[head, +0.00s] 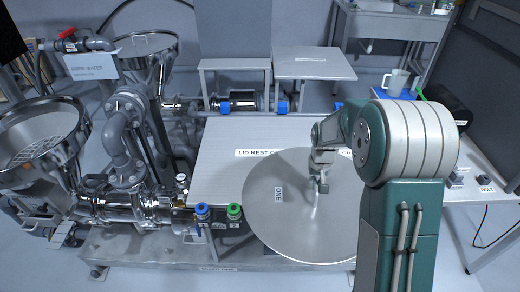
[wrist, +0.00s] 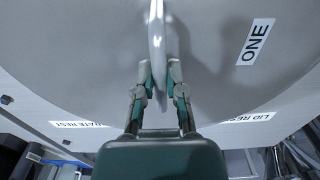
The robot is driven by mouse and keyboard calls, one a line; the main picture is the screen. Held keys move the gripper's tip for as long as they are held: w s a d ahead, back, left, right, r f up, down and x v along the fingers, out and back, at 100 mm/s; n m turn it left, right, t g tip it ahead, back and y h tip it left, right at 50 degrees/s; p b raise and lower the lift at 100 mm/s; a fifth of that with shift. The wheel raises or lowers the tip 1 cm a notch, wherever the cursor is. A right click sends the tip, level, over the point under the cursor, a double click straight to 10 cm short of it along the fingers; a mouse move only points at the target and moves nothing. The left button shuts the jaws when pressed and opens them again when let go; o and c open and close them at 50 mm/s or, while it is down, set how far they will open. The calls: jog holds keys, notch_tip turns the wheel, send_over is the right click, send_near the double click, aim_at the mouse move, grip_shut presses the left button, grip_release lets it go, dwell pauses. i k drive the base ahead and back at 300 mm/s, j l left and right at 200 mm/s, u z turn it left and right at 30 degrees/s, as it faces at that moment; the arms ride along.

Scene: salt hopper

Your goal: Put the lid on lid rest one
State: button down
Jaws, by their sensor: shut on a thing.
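The lid (head: 275,222) is a large round grey metal disc labelled ONE, with an upright handle at its middle. My gripper (head: 319,187) is shut on this handle (wrist: 157,42), one finger on each side. In the wrist view the lid (wrist: 225,85) fills most of the picture. Lid rest one (head: 222,150) is a flat pale top, its label partly covered. The lid overlaps the front right of this top and reaches past its front edge. Whether the lid touches the top or hangs above it I cannot tell.
Two funnel hoppers (head: 45,135) with pipes stand at left. Blue and green capped fittings (head: 234,212) sit close to the lid's left edge. A grate rest label (wrist: 80,124) shows beside the lid rest. A right-hand bench holds a jug (head: 396,82).

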aim_at(261, 153)
jog(key=i, duration=0.25)
jog(key=i+j, duration=0.25)
jog(key=j, duration=0.15)
jog(key=i+j, duration=0.2)
jog(key=j, duration=0.15)
